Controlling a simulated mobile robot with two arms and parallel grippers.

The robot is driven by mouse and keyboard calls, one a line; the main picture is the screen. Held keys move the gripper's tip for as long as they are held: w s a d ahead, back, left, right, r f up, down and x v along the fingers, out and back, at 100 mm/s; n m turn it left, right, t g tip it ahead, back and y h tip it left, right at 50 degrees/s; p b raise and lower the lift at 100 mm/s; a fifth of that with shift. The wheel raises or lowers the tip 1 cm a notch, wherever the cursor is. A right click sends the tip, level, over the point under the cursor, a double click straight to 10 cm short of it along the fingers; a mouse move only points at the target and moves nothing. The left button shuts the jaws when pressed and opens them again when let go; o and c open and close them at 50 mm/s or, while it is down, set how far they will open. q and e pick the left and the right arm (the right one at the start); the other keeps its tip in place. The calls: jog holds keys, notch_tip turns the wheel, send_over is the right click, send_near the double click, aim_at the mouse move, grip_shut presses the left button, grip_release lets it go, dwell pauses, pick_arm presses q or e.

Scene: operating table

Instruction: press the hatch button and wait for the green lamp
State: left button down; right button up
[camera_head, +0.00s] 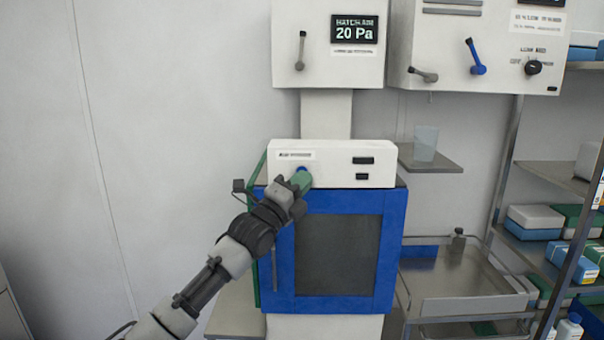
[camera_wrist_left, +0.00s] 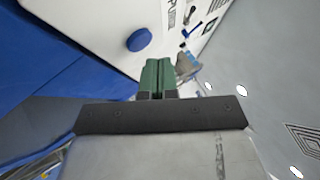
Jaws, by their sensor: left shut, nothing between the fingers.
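The white control box (camera_head: 335,172) sits above a blue-framed hatch door (camera_head: 393,250) with a dark window. A round blue button (camera_wrist_left: 139,40) stands out from the white face in the left wrist view. In the head view only part of the button (camera_head: 301,168) shows, behind my fingertips. My left gripper (camera_head: 300,181) is shut and empty, its green fingertips in front of the box's lower left. In the wrist view the fingertips (camera_wrist_left: 158,76) appear beside the button; contact is not visible. Two small dark panels (camera_head: 363,160) are on the box; no green light shows. My right gripper is out of view.
A display reading 20 Pa (camera_head: 358,30) is on the white cabinet above. A small shelf with a clear cup (camera_head: 426,143) juts out at the right. A metal tray cart (camera_head: 460,307) and stocked shelving stand further right. The wall at left is bare.

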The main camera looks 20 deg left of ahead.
pick_arm(q)
jog(key=shift+w, duration=0.1)
dwell(0.7)
jog(key=shift+w+a, duration=0.1)
jog(key=shift+w, duration=0.25)
jog(key=shift+w+a, duration=0.1)
jog(key=shift+w, duration=0.25)
dwell(0.7)
jog(key=shift+s, duration=0.15)
jog(key=shift+s+d, duration=0.2)
jog(key=shift+s, duration=0.45)
jog(key=s, duration=0.2)
jog(key=s+d, duration=0.1)
jog(key=s, duration=0.1)
jog(key=shift+s+d, duration=0.2)
jog(key=shift+s, duration=0.2)
dwell(0.4)
